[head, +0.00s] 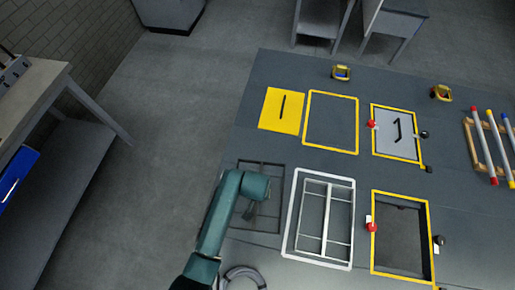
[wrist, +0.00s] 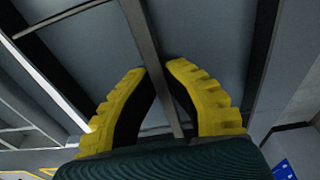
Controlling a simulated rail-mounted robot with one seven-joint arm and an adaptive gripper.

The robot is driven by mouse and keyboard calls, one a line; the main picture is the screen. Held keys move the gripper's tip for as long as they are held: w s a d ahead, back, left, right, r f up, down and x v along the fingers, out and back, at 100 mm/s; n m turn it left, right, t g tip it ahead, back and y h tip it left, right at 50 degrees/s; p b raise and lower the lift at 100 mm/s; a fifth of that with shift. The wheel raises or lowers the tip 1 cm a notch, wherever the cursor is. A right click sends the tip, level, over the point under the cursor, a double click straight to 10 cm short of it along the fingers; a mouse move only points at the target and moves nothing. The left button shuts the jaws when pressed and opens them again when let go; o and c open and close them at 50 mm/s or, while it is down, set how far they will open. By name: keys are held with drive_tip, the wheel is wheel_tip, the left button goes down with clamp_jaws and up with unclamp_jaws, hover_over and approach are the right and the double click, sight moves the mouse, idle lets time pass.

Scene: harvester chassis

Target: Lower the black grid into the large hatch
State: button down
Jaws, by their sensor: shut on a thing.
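The black grid (head: 282,200) is a dark rectangular frame with thin bars, on or just above the deck left of the white frame. My gripper (head: 250,212) is over its middle; my arm hides part of its left side. In the wrist view, the yellow fingers (wrist: 157,68) close around a thin bar of the grid (wrist: 149,40). An open yellow-rimmed hatch (head: 373,250) with a dark recess lies at the right. Whether the grid touches the deck is not clear.
A white frame (head: 290,220) with grey bars inside lies between the grid and the open hatch. Red (head: 372,227) and black (head: 439,240) knobs flank the hatch. Behind are a yellow panel (head: 281,111), a yellow outline (head: 331,92) and a closed grey hatch cover (head: 397,145).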

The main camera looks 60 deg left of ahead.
drive_tip(key=shift+f, duration=0.1)
drive_tip(key=shift+r+p, duration=3.15)
